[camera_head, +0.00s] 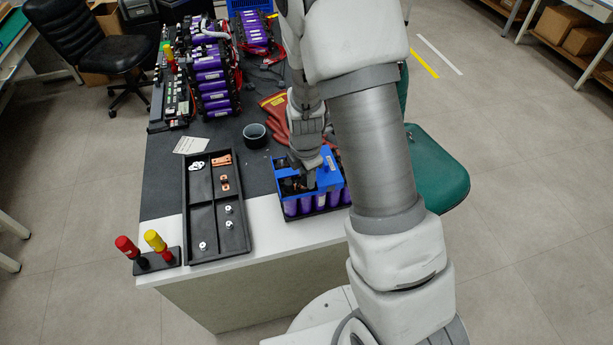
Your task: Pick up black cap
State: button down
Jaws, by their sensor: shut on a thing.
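My gripper (309,178) points down over the blue-topped battery pack (328,178) at the front right of the table. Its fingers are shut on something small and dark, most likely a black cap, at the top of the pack. The fingers and arm hide most of this cap, and I cannot tell whether it still touches the pack. Other dark parts (291,186) show on the pack top, left of the fingers. Purple cells line the pack's front side.
A black compartment tray (213,240) with copper and metal parts lies left of the pack. A dark round cup (255,135), red gloves (275,104) and purple battery modules (213,85) stand behind. Red and yellow-handled tools (140,252) stand at the front-left corner.

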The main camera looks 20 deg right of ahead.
jog(key=shift+r, duration=0.15)
notch_tip(320, 180, up, 4)
jog(key=shift+w, duration=0.1)
jog(key=s+d+r, duration=0.6)
jog(key=d, duration=0.4)
jog(key=t+h+b, duration=0.1)
jog(key=h+b, duration=0.4)
jog(key=b, duration=0.2)
send_over(302, 181)
jog(key=shift+n, duration=0.4)
notch_tip(302, 181, down, 4)
jog(key=shift+f, duration=0.1)
notch_tip(302, 181, down, 3)
jog(key=b, duration=0.3)
jog(key=shift+f, duration=0.15)
jog(key=shift+p, duration=0.7)
jog(key=shift+f, duration=0.15)
